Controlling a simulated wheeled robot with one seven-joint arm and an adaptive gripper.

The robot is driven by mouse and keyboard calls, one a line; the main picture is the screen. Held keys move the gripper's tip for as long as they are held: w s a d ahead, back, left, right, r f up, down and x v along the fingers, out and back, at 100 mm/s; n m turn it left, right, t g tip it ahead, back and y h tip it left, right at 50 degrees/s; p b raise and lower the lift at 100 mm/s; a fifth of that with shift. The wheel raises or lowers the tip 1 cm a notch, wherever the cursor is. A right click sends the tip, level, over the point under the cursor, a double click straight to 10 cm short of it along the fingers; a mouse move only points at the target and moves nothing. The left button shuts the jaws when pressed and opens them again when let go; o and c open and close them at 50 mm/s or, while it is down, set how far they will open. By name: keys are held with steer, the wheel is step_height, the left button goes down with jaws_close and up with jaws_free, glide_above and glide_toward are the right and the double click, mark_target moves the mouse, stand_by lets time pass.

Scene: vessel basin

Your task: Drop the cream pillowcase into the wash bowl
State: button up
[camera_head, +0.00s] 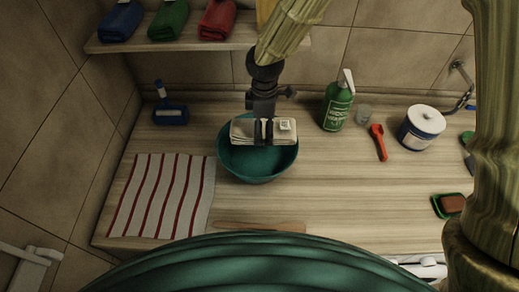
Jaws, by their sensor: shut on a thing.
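The cream pillowcase (244,130) is a folded pale bundle held by my gripper (264,134). My gripper points down with its fingers shut on the pillowcase's near side. The wash bowl (259,168) is a round teal bowl on the wooden counter. The pillowcase shows over the back half of the bowl's opening. From this one view I cannot tell how high it is above the bowl or whether it touches the rim. The front part of the bowl's inside shows and looks empty; the rest is hidden behind the pillowcase.
A striped cloth (163,195) lies left of the bowl, with a blue brush-like thing (170,115) behind it. A shelf (190,45) with folded cloths is above.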

steer(key=f+b, duration=0.3)
steer(key=f, duration=0.1)
steer(key=shift+w, duration=0.2)
steer(key=shift+s+f+b, duration=0.1)
steer(key=shift+f+b, duration=0.45)
steer(key=shift+f, duration=0.15)
steer(key=o, duration=1.3)
steer(key=shift+c, duration=0.2)
step_height(320, 180, up, 12)
steer(key=shift+r, duration=0.1)
